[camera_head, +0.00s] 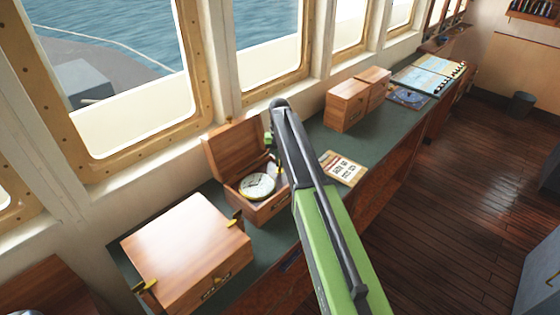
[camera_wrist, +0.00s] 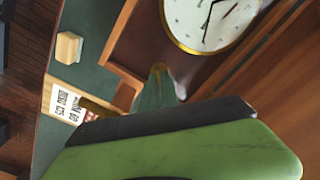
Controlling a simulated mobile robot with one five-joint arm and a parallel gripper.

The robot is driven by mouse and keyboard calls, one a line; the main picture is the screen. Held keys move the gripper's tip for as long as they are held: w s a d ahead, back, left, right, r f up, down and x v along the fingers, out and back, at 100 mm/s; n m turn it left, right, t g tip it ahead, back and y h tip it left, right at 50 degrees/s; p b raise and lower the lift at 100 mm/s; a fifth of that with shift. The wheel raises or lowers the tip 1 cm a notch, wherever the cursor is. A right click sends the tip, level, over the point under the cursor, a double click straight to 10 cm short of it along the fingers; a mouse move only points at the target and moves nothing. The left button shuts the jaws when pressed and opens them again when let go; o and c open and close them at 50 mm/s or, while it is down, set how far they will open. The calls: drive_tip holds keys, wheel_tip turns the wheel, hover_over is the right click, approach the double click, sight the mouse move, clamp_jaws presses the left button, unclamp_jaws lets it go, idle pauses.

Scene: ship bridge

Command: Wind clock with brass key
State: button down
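The clock (camera_head: 258,186) has a white round face with a brass rim and lies face up in an open wooden box (camera_head: 268,211), its lid raised at the back. In the wrist view the clock face (camera_wrist: 208,20) is at the top, cut off by the frame. I cannot make out the brass key; a small brownish-yellow piece (camera_wrist: 97,107) beside my gripper is unclear.
A closed wooden box (camera_head: 185,245) with brass fittings stands at front left. A printed card (camera_head: 343,168) lies right of the clock box. Two wooden boxes (camera_head: 347,105) and charts (camera_head: 428,75) are farther along the green counter. Windows line the left; the wooden floor (camera_head: 440,190) is open.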

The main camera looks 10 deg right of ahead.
drive_tip(key=n, duration=0.4)
drive_tip(key=shift+w+n, duration=0.1)
drive_tip(key=shift+n, duration=2.4)
drive_tip(key=c, duration=1.6)
unclamp_jaws()
drive_tip(key=shift+r, duration=0.1)
wheel_tip(320, 180, up, 17)
drive_tip(key=p, duration=1.7)
drive_tip(key=shift+r, duration=0.15)
